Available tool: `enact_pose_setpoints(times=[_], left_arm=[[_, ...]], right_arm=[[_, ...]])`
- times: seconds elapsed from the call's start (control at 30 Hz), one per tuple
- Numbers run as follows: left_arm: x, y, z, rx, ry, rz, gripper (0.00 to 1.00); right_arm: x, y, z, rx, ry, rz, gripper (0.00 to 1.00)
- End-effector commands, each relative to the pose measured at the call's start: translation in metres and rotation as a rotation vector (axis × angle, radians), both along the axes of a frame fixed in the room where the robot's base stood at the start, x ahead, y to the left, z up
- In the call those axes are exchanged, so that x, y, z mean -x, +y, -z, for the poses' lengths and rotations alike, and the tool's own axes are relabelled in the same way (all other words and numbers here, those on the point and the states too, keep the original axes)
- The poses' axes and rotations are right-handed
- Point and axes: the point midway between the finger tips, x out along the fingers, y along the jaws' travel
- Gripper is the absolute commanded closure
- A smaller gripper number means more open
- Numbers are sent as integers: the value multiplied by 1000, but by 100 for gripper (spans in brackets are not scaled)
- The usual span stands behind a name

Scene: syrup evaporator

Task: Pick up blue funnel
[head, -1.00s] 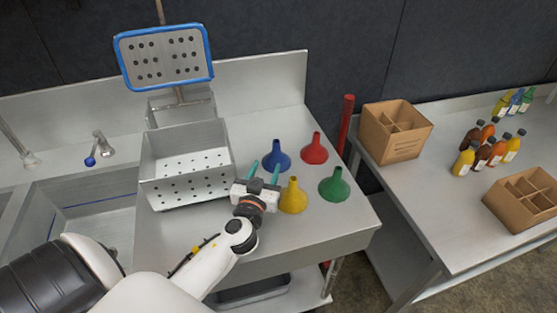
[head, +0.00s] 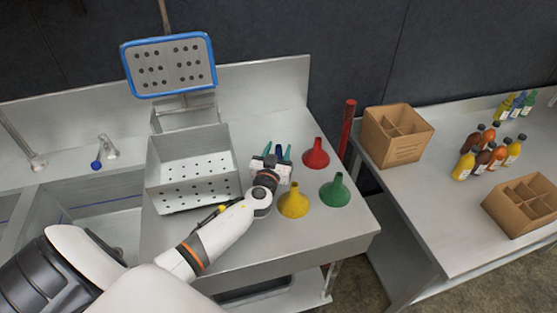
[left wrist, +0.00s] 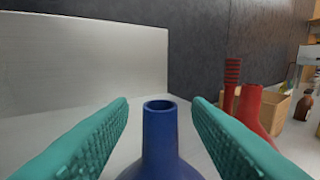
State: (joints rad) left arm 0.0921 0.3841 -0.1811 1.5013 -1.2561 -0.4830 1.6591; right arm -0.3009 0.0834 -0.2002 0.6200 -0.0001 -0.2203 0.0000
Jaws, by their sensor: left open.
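The blue funnel (left wrist: 160,140) stands spout up between the two teal fingers of my open left gripper in the left wrist view. The fingers lie on both sides of its spout, with a gap on each side. In the head view my left gripper (head: 278,152) covers most of the blue funnel (head: 278,151), and only a bit of its spout shows between the fingers. My right gripper is not in view.
A red funnel (head: 315,154), a yellow funnel (head: 293,200) and a green funnel (head: 334,191) stand close by. A perforated metal box (head: 192,175) is to the left. A red post (head: 347,128) rises behind the counter's right edge. Cardboard boxes (head: 397,135) and bottles are on the right table.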

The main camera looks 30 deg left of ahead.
Motion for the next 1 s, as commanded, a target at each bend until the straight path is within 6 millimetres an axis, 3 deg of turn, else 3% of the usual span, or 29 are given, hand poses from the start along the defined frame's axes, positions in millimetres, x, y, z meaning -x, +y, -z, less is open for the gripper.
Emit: enact_pose_setpoints(times=[0.37,0.63,1.0], left_arm=[[-8,3,1,0,1,-1,57],[-8,3,1,1,1,-1,100],[-8,3,-3,2,-1,-1,100]], right_arm=[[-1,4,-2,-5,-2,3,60],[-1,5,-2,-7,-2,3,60],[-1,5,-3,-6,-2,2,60]])
